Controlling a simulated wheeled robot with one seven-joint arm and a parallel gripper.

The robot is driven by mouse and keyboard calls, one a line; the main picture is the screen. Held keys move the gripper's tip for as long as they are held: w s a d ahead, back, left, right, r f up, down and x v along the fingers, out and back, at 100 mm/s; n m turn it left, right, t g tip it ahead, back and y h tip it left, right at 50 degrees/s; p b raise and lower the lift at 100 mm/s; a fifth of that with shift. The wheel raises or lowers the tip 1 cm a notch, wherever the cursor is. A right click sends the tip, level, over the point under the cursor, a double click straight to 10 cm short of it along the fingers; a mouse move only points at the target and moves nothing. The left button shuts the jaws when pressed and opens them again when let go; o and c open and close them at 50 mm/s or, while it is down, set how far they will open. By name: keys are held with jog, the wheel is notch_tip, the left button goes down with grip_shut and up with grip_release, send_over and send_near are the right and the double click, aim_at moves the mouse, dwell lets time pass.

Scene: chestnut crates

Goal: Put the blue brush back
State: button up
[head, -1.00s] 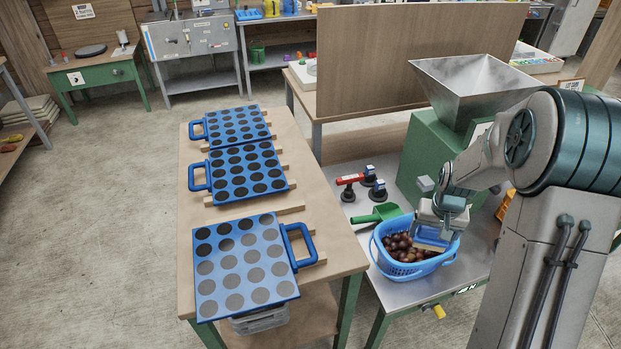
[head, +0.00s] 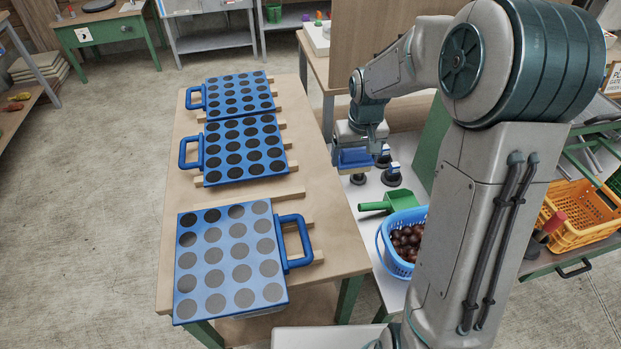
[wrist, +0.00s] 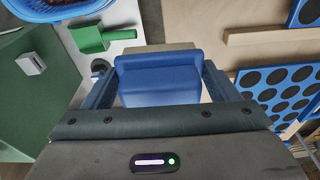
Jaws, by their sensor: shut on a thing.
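The blue brush (head: 353,158) is held in my gripper (head: 358,146), above the back of the metal side table, close to the work table's right edge. In the wrist view the brush (wrist: 160,84) is a blue block between the two fingers of my gripper (wrist: 160,90). A pale tan strip shows just past its edge. My gripper is shut on the brush. Black-based holders (head: 391,174) stand below and beside the gripper, partly hidden by it and the brush. I cannot tell whether the brush touches anything below.
Three blue trays with dark round spots, one of them the nearest tray (head: 230,262), lie on the wooden work table (head: 335,240). A green scoop (head: 388,203) and a blue basket (head: 385,255) of chestnuts are nearby. An orange crate (head: 580,215) stands at right.

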jog(key=shift+a+r+n, duration=0.25)
jog(key=shift+a+n, duration=0.05)
jog(key=shift+a, duration=0.45)
jog(key=w+a+f, duration=0.2)
jog(key=w+a+f+p, duration=0.1)
jog(key=w+a+f, duration=0.1)
jog(key=a, duration=0.1)
jog(key=w+a+f, duration=0.2)
jog(key=w+a, duration=0.1)
jog(key=shift+f+p, duration=0.15)
jog(key=shift+p, duration=0.15)
jog(key=shift+f+p, duration=0.35)
jog(key=shift+f, duration=1.7)
jog(key=shift+f, duration=0.1)
jog(key=shift+f, duration=0.15)
jog(key=o, duration=0.9)
jog(key=shift+r, duration=0.2)
